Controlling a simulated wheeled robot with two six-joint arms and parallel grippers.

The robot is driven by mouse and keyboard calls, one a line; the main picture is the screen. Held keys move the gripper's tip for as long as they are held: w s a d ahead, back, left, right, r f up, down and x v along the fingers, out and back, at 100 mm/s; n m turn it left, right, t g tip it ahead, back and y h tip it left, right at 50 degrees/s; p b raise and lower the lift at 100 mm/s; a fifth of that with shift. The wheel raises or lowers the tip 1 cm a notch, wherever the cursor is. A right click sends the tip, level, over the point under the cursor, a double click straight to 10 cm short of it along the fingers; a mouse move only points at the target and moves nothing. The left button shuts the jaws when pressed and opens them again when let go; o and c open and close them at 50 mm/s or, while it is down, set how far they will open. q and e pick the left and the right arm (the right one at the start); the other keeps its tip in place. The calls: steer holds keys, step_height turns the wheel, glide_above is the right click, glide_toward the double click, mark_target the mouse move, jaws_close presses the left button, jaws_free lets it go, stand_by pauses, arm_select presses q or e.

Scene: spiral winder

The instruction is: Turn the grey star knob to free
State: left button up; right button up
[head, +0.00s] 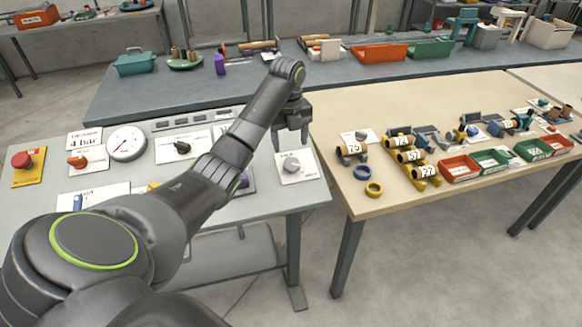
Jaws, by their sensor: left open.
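The grey star knob (291,165) sits on a small white label plate at the right end of the grey control table. Its printed label is too small to read surely, and I cannot tell which position it is turned to. My left gripper (291,146) points down just above and behind the knob in the picture, fingers apart and empty. It does not appear to touch the knob. My left arm comes in from the lower left and hides part of the control table. My right gripper is not in view.
The control table (220,205) also carries a red button (22,160), a pressure gauge (126,143) and a black knob (182,148). A wooden table (355,205) with rolls, clamps and small bins stands to the right, across a narrow gap. A dark bench (110,95) runs behind.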

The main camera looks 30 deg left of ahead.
mark_target(291, 162)
arm_select(q)
steer(key=shift+f+b, duration=0.45)
steer(key=shift+f, duration=0.45)
steer(key=shift+f+p, duration=0.35)
steer(key=shift+w+f+p, duration=0.1)
steer(key=shift+f+p, duration=0.3)
steer(key=shift+f, duration=1.95)
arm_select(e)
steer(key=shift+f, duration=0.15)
arm_select(q)
steer(key=c, duration=1)
steer(key=shift+o, duration=0.2)
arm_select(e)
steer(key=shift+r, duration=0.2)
